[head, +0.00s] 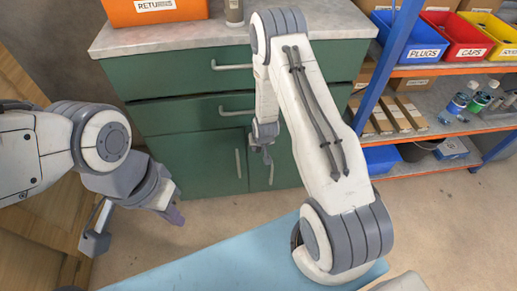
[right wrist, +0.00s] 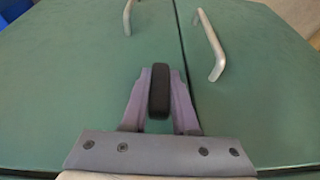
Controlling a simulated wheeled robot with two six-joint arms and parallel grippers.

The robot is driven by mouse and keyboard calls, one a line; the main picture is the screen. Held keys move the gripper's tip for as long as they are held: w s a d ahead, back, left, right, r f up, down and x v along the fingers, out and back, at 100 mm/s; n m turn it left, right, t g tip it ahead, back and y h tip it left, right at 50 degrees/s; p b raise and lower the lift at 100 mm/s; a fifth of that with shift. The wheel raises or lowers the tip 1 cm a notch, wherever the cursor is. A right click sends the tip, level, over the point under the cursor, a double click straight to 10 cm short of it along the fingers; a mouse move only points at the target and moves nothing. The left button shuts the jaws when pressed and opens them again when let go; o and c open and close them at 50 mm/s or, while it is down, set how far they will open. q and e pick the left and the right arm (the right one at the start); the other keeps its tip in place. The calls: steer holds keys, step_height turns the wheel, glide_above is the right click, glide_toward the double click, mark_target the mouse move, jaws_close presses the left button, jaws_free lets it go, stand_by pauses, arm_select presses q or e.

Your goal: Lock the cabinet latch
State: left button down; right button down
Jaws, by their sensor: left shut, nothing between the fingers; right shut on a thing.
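The green cabinet (head: 198,167) has two lower doors with upright metal handles. In the right wrist view a black latch lever (right wrist: 159,92) stands between the fingers of my right gripper (right wrist: 158,100), which is shut on it. The lever points along the gripper, close to the seam between the doors. In the head view my right gripper (head: 267,153) is in front of the doors, and I cannot make out the latch there. My left gripper (head: 174,214) is shut and empty, low at the left, apart from the cabinet.
The left door handle (right wrist: 127,17) and right door handle (right wrist: 210,45) are beyond the right gripper. An orange bin (head: 150,10) is on the worktop (head: 325,22). A shelf rack (head: 392,65) with coloured bins stands at the right.

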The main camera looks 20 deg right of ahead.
steer(key=shift+d+h, duration=0.1)
steer(key=shift+h, duration=0.2)
steer(key=c, duration=0.7)
jaws_free()
steer(key=shift+r, duration=0.1)
steer(key=p+v, duration=0.2)
steer(key=v, duration=0.8)
steer(key=shift+r, duration=0.25)
